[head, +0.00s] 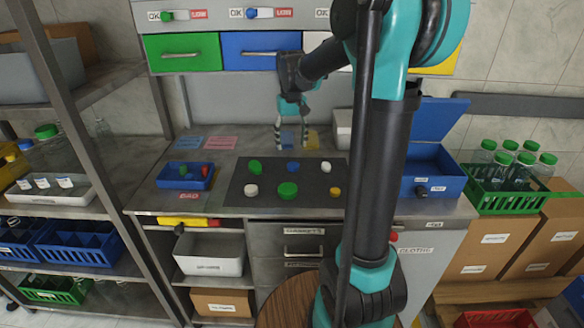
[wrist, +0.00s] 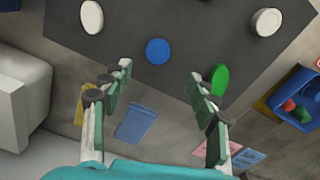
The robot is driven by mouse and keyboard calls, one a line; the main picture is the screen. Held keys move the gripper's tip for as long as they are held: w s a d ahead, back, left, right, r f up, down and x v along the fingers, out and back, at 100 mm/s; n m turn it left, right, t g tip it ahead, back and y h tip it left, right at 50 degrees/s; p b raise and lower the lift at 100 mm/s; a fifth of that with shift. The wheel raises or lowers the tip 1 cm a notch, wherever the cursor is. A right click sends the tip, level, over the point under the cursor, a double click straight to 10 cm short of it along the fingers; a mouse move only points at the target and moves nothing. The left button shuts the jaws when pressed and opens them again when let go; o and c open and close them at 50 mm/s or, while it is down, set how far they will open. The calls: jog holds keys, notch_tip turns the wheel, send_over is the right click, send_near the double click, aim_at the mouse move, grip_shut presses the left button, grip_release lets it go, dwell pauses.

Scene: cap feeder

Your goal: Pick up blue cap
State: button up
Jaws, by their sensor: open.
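The blue cap (head: 293,167) lies on the dark mat (head: 262,202) at its far edge. In the wrist view the blue cap (wrist: 158,51) is round and lies beyond the fingertips, between their lines. My gripper (head: 291,148) is open and empty, above the counter behind the blue cap. In the wrist view both fingers of my gripper (wrist: 160,72) are spread wide, and the cap is not between the pads.
A green cap (wrist: 219,79) lies near the right finger in the wrist view. A blue tray (head: 172,184) with caps stands left; an open blue box (head: 437,186) stands right.

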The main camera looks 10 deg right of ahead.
aim_at(293, 165)
jog(key=f, duration=0.8)
jog(key=shift+s+d, duration=0.25)
jog(key=shift+s, duration=0.05)
jog(key=shift+c, duration=0.3)
jog(key=c, duration=0.7)
